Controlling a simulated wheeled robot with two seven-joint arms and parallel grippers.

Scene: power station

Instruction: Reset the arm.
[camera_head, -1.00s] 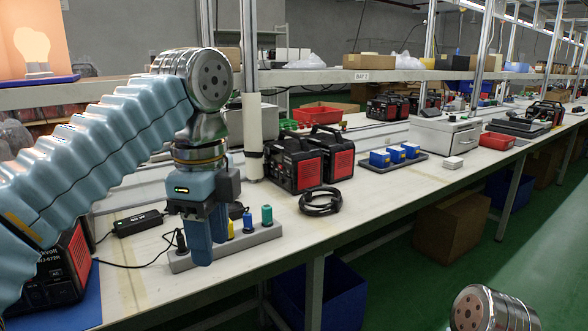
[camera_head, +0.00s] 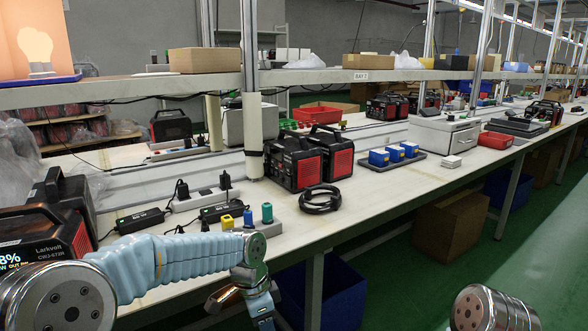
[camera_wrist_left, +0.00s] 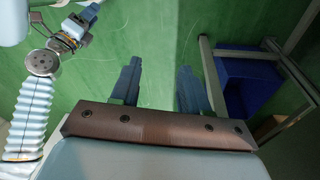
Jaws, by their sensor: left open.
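My left arm comes in low from the left in the head view, pale blue and ribbed, bent in front of the table's edge. Its wrist hangs down at the bottom of that view, where the fingertips are cut off. In the left wrist view my left gripper (camera_wrist_left: 160,85) has its two dark blue fingers spread apart, with nothing between them but green floor. My right arm shows at the left of that view, and its gripper (camera_wrist_left: 82,18) is small near the top edge; its jaws are unclear. In the head view only a metal joint of it shows, at bottom right.
The long worktable (camera_head: 385,185) holds black-and-red power stations (camera_head: 297,163), a coiled cable (camera_head: 320,199), a grey strip with coloured plugs (camera_head: 270,229) and a tray of blue boxes (camera_head: 394,156). A blue bin (camera_head: 340,297) stands below. Green floor lies open to the right.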

